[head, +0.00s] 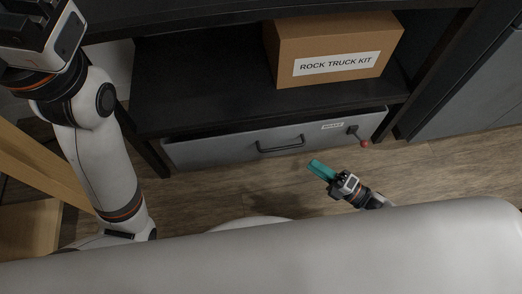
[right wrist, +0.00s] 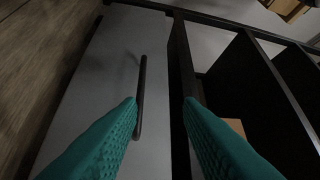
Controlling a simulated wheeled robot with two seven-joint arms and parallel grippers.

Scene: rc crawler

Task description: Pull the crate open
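The crate (head: 220,150) is a wide grey box front low under the dark shelf, with a dark bar handle (head: 281,144) and a small white label whose words I cannot read clearly. My right gripper (head: 314,166) has teal fingers and is in front of the crate, right of and below the handle in the head view. In the right wrist view the fingers are apart and empty, and the handle (right wrist: 141,98) shows beyond them, close to the left fingertip. I cannot tell whether they touch. My left arm rises at the left of the head view; its fingers are not seen.
A brown box (head: 285,50) labelled ROCK TRUCK KIT stands on the black shelf (head: 190,95) above the crate. A small lever with a red knob (head: 364,143) sticks out at the crate's right end. The wooden floor (head: 240,185) in front is clear.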

